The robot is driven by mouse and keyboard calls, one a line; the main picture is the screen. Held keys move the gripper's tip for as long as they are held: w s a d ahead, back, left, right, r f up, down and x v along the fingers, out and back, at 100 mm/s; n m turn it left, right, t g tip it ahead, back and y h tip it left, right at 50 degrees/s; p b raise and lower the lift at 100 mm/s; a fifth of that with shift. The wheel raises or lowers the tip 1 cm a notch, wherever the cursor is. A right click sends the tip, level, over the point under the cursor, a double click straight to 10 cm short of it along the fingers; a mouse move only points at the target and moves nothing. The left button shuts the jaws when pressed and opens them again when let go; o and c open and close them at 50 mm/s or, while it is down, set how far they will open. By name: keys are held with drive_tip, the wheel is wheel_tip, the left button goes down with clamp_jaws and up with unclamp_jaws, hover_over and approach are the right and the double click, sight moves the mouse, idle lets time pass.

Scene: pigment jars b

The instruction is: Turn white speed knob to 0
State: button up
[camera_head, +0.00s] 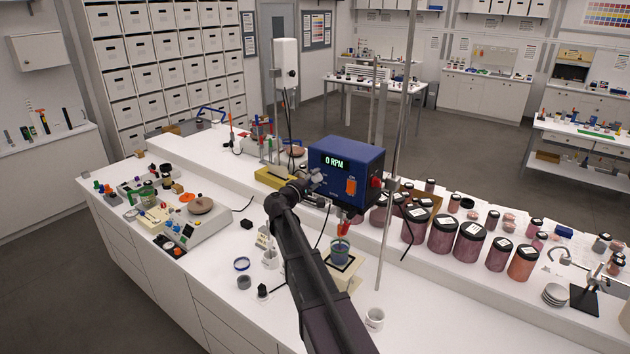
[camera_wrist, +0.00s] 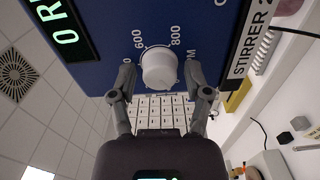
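The white speed knob (camera_wrist: 159,69) sits on the blue front panel of the stirrer (camera_wrist: 200,25), with the marks 600 and 800 beside it. Its pointer direction is not clear to me. The stirrer box (camera_head: 346,165) shows a lit display (camera_head: 335,162) reading 0 RPM. My gripper (camera_wrist: 165,84) is open, with one finger on each side of the knob and gaps to it in the wrist view. In the head view my gripper (camera_head: 314,181) is at the panel's lower left, and the knob cannot be made out behind it.
An orange switch (camera_head: 351,187) is on the panel, right of my gripper. A metal stand rod (camera_head: 394,170) rises beside the stirrer. A beaker (camera_head: 340,250) stands below it. Several pigment jars (camera_head: 443,233) line the bench to the right. A yellow block (camera_head: 272,178) is at the left.

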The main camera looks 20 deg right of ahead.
idle(0.4)
drive_tip(key=v, duration=1.2)
idle(0.3)
drive_tip(key=s+d+f+m+g+y+b, duration=0.1)
drive_tip(key=s+f+m+g+y+b, duration=0.2)
drive_tip(key=f, duration=0.4)
drive_tip(key=s+d+f+g+b, duration=0.1)
drive_tip(key=s+d+f+b, duration=0.1)
drive_tip(key=s+f+b, duration=0.4)
drive_tip(key=s+a+f+m+g+y+b, duration=0.1)
drive_tip(key=s+a+f+g+y+b, duration=0.2)
drive_tip(key=s+f, duration=0.6)
drive_tip(key=s+a+f+m+g+y+b, duration=0.2)
drive_tip(key=s+a+f+y+b, duration=0.5)
drive_tip(key=f, duration=1.1)
drive_tip(key=s+g+y+b, duration=0.1)
drive_tip(key=s+y+b, duration=0.1)
drive_tip(key=shift+s+a, duration=0.15)
drive_tip(key=shift+s, duration=0.2)
